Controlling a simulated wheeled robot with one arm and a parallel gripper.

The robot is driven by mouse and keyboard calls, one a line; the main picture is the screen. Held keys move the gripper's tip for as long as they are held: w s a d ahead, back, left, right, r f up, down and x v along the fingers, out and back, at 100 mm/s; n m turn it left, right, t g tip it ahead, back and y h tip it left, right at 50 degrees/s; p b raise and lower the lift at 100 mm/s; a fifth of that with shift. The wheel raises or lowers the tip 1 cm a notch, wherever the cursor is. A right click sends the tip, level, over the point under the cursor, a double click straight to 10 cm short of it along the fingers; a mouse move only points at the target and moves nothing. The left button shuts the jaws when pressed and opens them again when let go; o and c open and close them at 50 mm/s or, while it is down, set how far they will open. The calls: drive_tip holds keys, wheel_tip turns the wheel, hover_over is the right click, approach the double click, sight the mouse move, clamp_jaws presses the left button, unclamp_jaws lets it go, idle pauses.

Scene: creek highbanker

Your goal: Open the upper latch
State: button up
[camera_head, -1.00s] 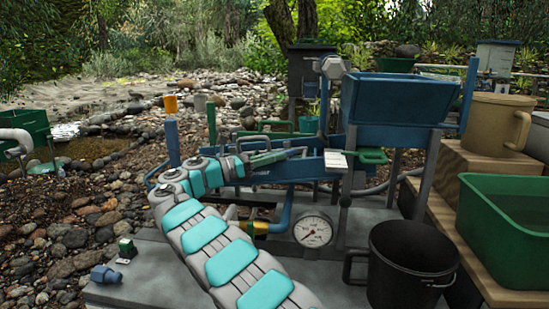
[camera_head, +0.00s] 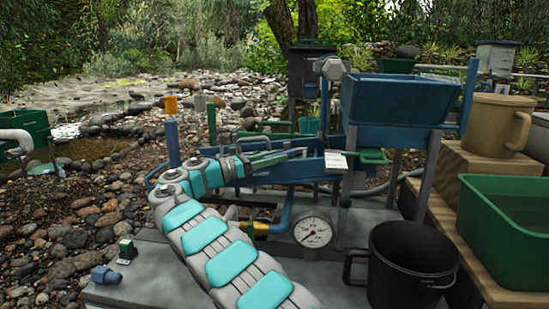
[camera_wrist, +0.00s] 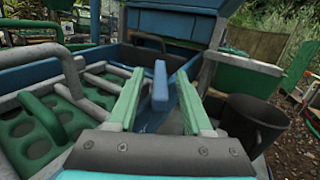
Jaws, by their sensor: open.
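My gripper (camera_wrist: 160,76) is open, its two green fingers apart and pointing away from the wrist camera. A blue upright bar (camera_wrist: 160,92) shows between the fingers in the wrist view; it may be the upper latch, and I cannot tell whether the fingers touch it. In the head view my gripper (camera_head: 303,152) is at the near side of the blue sluice trough (camera_head: 270,173), left of a white plate (camera_head: 336,162). The latch is not clear in the head view, where the arm and gripper cover part of the trough.
A blue hopper (camera_head: 395,100) stands above the trough's right end. Green riffle matting (camera_wrist: 40,135) and grey bars lie left of my gripper in the wrist view.

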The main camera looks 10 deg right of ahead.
drive_tip(key=v, duration=0.7)
drive_tip(key=shift+a, duration=0.4)
drive_tip(key=shift+s, duration=0.1)
